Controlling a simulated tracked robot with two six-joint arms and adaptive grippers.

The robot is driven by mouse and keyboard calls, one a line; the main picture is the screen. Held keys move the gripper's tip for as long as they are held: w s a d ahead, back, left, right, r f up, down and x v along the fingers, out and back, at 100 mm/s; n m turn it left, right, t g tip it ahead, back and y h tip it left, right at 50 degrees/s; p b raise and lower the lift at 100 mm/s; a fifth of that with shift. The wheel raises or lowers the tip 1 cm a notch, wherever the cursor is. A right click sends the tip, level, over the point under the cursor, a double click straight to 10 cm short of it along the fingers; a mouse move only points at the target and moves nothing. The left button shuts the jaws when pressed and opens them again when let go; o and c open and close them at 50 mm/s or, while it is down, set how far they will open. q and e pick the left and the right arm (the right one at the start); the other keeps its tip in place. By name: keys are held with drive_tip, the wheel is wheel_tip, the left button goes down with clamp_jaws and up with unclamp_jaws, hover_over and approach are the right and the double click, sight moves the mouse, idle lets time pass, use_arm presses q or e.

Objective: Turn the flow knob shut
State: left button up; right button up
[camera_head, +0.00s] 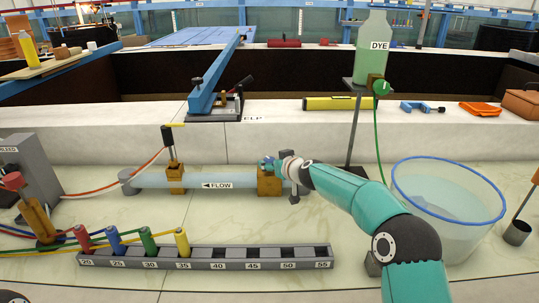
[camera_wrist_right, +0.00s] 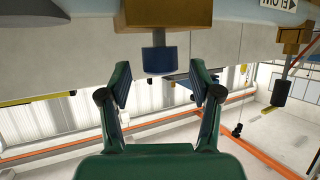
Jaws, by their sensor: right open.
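The clear flow pipe (camera_head: 217,181) lies along the bench, with a "FLOW" arrow label pointing left. A brass block (camera_head: 269,184) sits at its right end. In the right wrist view that block (camera_wrist_right: 165,13) carries a short dark blue knob (camera_wrist_right: 158,61), which I take as the flow knob. My right gripper (camera_wrist_right: 160,82) is open, its green fingers on either side of the knob, with gaps on both sides. Contact is not visible. In the head view the right gripper (camera_head: 275,163) is over the block and largely hides the knob. My left gripper is not in view.
A second brass block (camera_head: 175,179) with a dark upright part stands on the pipe further left. A grey numbered rack (camera_head: 205,258) with coloured plugs lies in front. A dye bottle (camera_head: 371,48) on a stand and a blue-rimmed bucket (camera_head: 445,205) are to the right.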

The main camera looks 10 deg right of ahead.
drive_tip(key=shift+p+x, duration=0.7)
drive_tip(key=shift+x, duration=0.25)
drive_tip(key=shift+w+a+f+p, duration=0.1)
drive_tip(key=shift+w+f+p, duration=0.15)
drive_tip(key=shift+w, duration=0.25)
drive_tip(key=c, duration=1.1)
drive_tip(key=m+h+p, duration=0.2)
drive_tip(key=p, duration=0.6)
drive_tip(key=r+m+h+p, duration=0.1)
drive_tip(key=m+h+p, duration=0.1)
drive_tip(key=p, duration=0.6)
drive_tip(key=shift+a+h+p, duration=0.15)
drive_tip(key=shift+h+p, duration=0.15)
drive_tip(key=shift+h, duration=0.2)
drive_tip(key=shift+c, duration=0.2)
drive_tip(key=shift+m+h+p, duration=0.3)
drive_tip(key=shift+m+p, duration=0.05)
drive_tip(key=shift+m, duration=0.15)
drive_tip(key=shift+f+m+h, duration=0.15)
drive_tip(key=shift+m+h, duration=0.25)
drive_tip(key=shift+h, duration=0.2)
drive_tip(key=shift+f+m+h+b, duration=0.1)
drive_tip(key=shift+m+h+b, duration=0.35)
drive_tip(key=shift+m+h, duration=0.4)
drive_tip(key=shift+g, duration=0.3)
